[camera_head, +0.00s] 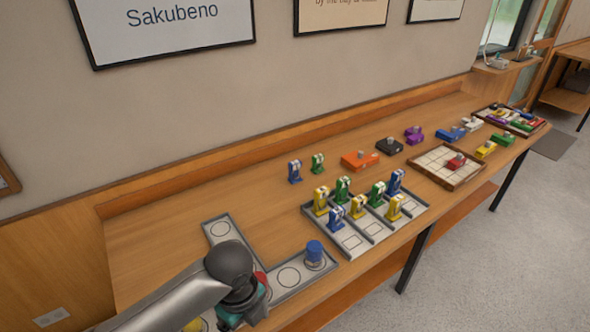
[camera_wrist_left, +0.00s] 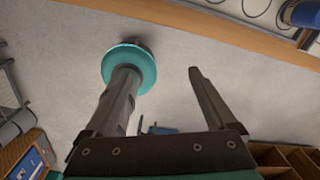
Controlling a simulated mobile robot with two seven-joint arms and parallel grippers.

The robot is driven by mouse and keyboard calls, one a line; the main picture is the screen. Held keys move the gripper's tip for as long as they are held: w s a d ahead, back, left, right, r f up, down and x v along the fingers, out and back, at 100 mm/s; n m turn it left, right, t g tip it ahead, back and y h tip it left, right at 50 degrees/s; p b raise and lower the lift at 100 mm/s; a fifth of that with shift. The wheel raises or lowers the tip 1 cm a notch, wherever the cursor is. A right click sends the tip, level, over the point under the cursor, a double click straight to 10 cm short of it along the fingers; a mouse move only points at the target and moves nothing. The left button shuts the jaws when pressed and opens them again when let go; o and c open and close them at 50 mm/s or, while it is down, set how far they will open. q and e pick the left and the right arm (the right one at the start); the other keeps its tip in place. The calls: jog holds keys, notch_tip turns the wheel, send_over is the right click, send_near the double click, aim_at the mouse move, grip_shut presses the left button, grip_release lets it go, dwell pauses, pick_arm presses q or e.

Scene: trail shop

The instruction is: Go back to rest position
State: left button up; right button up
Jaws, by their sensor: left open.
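My left arm reaches in from the lower left in the head view, its wrist over the near end of the table. The fingers are hidden there behind the wrist. In the left wrist view my left gripper (camera_wrist_left: 161,72) is open, with nothing between its fingers. Pale floor lies beyond them, so the gripper is out over the floor off the table's edge. A teal round part shows at the left finger's tip; I cannot tell whether it touches. My right gripper is in neither view.
A grey circle-marked tray (camera_head: 218,217) partly lies under my wrist. It holds a blue cylinder (camera_head: 314,252), also in the left wrist view (camera_wrist_left: 303,13). A slotted rack (camera_head: 350,243) holds several coloured pieces. Blocks and a white-squared tray (camera_head: 431,157) stand farther right.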

pick_arm(q)
jog(key=s+d+n+t+h, duration=0.1)
jog(key=s+d+n+h, duration=0.2)
jog(key=n, duration=0.5)
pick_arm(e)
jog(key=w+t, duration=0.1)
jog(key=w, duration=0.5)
pick_arm(q)
jog(key=s+a+r+n+t+y, duration=0.25)
jog(key=s+a+n, duration=0.65)
jog(key=n, duration=0.6)
notch_tip(320, 180, down, 28)
jog(key=a+g+b, duration=0.1)
jog(key=g+b, duration=0.1)
jog(key=b, duration=0.4)
jog(key=s+a+f+b, duration=0.2)
jog(key=s+f+b, duration=0.4)
jog(key=s+f, duration=0.9)
notch_tip(320, 180, down, 4)
jog(key=shift+s+a+f+g+y, duration=0.2)
jog(key=shift+s+a+g+y, duration=0.15)
jog(key=shift+s+a+y, duration=0.1)
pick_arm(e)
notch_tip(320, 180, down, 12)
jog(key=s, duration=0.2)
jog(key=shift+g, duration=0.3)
